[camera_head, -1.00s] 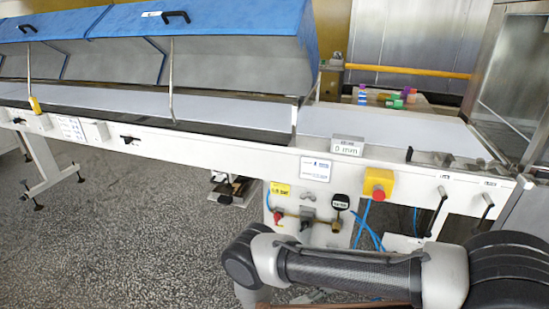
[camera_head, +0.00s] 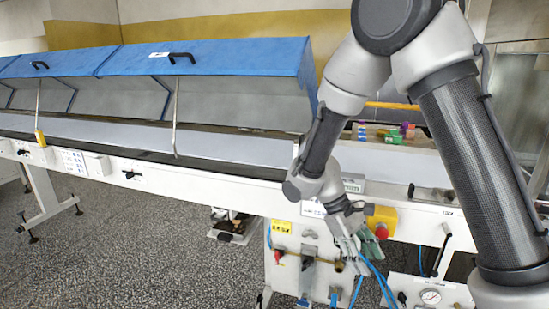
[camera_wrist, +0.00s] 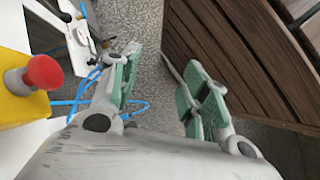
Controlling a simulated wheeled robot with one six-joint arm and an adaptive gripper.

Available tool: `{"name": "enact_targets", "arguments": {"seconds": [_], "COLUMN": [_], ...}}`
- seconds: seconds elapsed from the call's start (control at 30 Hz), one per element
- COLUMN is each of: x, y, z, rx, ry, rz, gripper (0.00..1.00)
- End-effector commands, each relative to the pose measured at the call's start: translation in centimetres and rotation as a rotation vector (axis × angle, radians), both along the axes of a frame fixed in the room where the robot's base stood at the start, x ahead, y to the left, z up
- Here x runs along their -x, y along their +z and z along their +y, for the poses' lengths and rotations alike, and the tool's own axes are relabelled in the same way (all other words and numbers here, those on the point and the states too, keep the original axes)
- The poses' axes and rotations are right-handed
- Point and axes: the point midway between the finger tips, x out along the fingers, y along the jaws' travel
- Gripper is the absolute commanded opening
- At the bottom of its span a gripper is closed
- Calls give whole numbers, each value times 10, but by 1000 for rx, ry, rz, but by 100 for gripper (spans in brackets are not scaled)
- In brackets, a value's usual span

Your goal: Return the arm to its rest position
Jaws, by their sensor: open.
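My arm rises on the right of the head view, bends at the top and comes down in front of the conveyor. My gripper (camera_head: 364,262) hangs at its end, pointing down in front of the machine's white side panel. In the wrist view my gripper (camera_wrist: 163,66) is open, with its green-padded fingers apart and nothing between them. Grey speckled floor (camera_wrist: 150,50) shows between the fingers.
The conveyor (camera_head: 150,183) with blue hoods (camera_head: 210,58) runs across the scene. A red emergency button (camera_wrist: 43,72) on a yellow box is left of my gripper in the wrist view. Blue hoses (camera_head: 375,275) hang nearby. A brown slatted wooden surface (camera_wrist: 225,50) lies at the right. Floor at front left is clear.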

Motion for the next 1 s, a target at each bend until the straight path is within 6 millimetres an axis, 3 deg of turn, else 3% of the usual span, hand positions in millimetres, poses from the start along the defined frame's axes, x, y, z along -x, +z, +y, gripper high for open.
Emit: {"name": "enact_targets", "arguments": {"seconds": [0.1, 0.4, 0.6, 0.8, 1.0], "x": [12, 57, 91, 109, 117], "y": [45, 130, 174, 214, 228], "z": [-19, -68, -102, -128, -142], "rx": [-121, -354, -450, -490, -485], "ry": [-87, -320, -456, -529, -579], "rz": [-86, -369, -599, -819, -898], "gripper": [46, 46, 46, 46, 46]}}
